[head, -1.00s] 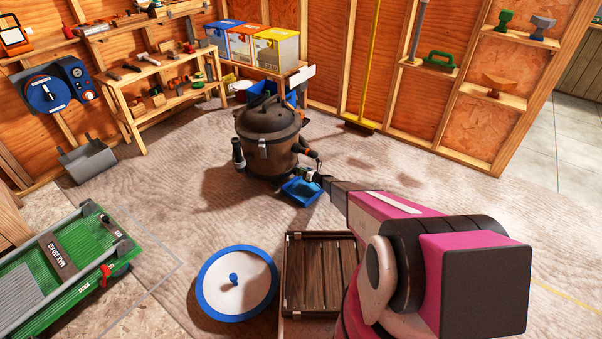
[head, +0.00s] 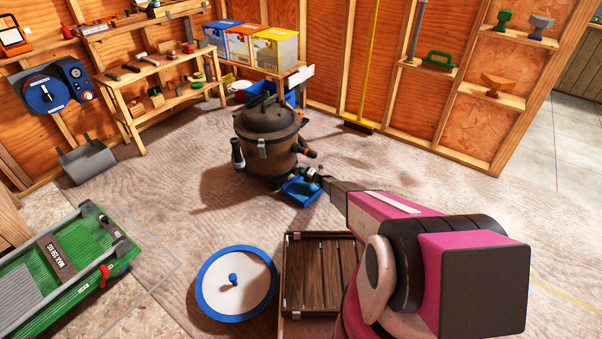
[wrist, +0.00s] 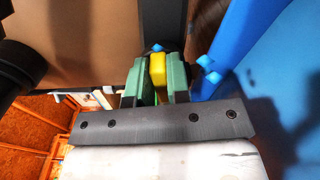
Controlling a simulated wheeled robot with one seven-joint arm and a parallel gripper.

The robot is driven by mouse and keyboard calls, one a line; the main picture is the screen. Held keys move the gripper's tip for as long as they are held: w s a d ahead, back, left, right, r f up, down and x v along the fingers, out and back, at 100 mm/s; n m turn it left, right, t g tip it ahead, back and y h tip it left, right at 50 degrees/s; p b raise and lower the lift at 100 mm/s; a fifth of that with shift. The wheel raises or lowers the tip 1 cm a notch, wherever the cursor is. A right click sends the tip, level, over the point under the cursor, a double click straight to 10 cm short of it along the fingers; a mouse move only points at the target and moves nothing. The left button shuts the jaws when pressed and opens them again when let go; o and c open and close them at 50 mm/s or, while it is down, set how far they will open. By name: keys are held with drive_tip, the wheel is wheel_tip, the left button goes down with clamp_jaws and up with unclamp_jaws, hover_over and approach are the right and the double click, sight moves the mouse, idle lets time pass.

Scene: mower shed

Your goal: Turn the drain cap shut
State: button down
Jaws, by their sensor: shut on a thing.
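A brown drum-shaped vacuum (head: 268,142) stands on the floor, and its brown side (wrist: 70,45) fills the upper left of the wrist view. My gripper (head: 314,176) is at the drum's low right side. In the wrist view my gripper's green fingers (wrist: 157,80) are closed on a yellow piece (wrist: 157,66), which appears to be the drain cap's grip. The fingers hide the rest of the cap, so I cannot tell how far it is turned. A blue tray (head: 301,191) lies on the floor just below; its blue surface (wrist: 285,95) is right of the fingers.
A round white lid with a blue rim (head: 206,296) and a slatted wooden crate (head: 288,300) lie in front of the drum. A green ramp (head: 85,250) is at the left. Shelves and a workbench (head: 150,67) line the back wall. Floor around the drum is mostly clear.

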drive_tip(key=shift+f+m, duration=0.15)
drive_tip(key=shift+m, duration=0.95)
drive_tip(key=c, duration=1.1)
unclamp_jaws()
drive_tip(key=shift+d, duration=0.15)
drive_tip(key=v, duration=1)
drive_tip(key=shift+s+d, duration=0.25)
